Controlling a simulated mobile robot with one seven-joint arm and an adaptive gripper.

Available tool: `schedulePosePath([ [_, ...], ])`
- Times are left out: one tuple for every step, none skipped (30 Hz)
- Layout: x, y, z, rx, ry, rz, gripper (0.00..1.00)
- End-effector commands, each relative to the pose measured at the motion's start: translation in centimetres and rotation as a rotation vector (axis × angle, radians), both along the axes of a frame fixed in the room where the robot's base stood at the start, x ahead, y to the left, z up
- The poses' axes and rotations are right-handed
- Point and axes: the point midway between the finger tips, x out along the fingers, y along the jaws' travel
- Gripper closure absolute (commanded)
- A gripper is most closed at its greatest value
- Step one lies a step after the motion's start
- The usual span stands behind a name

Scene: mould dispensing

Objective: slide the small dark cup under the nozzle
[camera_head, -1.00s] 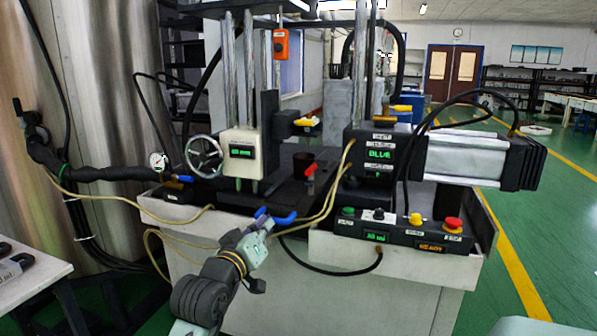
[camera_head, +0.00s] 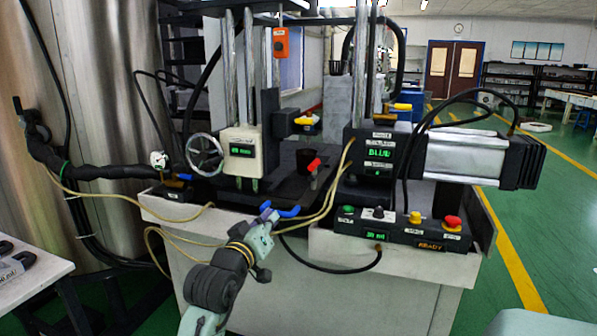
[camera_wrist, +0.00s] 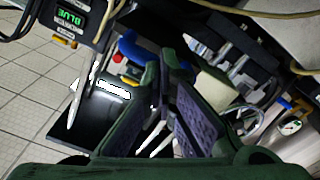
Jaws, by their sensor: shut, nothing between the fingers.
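The small dark cup (camera_head: 305,158) stands on the black bed of the machine, behind the red-handled valve (camera_head: 314,164). A dark nozzle head with a yellow lever (camera_head: 307,120) juts out above the cup's area. Whether the cup is centred under it, I cannot tell. My gripper (camera_head: 268,217) is at the machine's front edge, in front of and below the cup, apart from it. In the wrist view my gripper's fingers (camera_wrist: 165,75) are close together with nothing held. I cannot make out the cup in the wrist view.
A blue handle (camera_head: 288,212) is close by my gripper; a blue handle also shows in the wrist view (camera_wrist: 130,46). Yellow hoses hang across the machine front. The button panel (camera_head: 396,232) is to the right, the handwheel (camera_head: 204,155) to the left.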

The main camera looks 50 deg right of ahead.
Motion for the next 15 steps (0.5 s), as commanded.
schedulePosePath([
  [0.0,-0.1,0.05,0.0,0.0,-0.001,1.0],
  [0.0,-0.13,0.06,0.0,-0.001,-0.001,1.0],
  [0.02,-0.17,0.06,0.0,-0.001,-0.001,1.0],
  [0.03,-0.2,0.06,0.0,-0.001,-0.001,1.0],
  [0.04,-0.24,0.07,0.0,-0.001,-0.001,1.0],
  [0.06,-0.29,0.07,0.0,-0.001,-0.001,1.0],
  [0.07,-0.32,0.07,0.0,-0.001,-0.001,1.0],
  [0.09,-0.35,0.07,0.0,-0.001,-0.001,1.0],
  [0.1,-0.39,0.07,0.0,-0.001,-0.001,1.0],
  [0.13,-0.42,0.06,0.0,-0.001,-0.001,1.0],
  [0.14,-0.46,0.06,0.0,-0.001,-0.001,1.0],
  [0.16,-0.51,0.06,0.0,-0.001,-0.001,1.0],
  [0.18,-0.53,0.06,0.0,-0.001,-0.001,1.0],
  [0.2,-0.57,0.06,0.0,-0.001,-0.001,1.0],
  [0.22,-0.61,0.05,0.0,-0.001,-0.001,1.0],
])
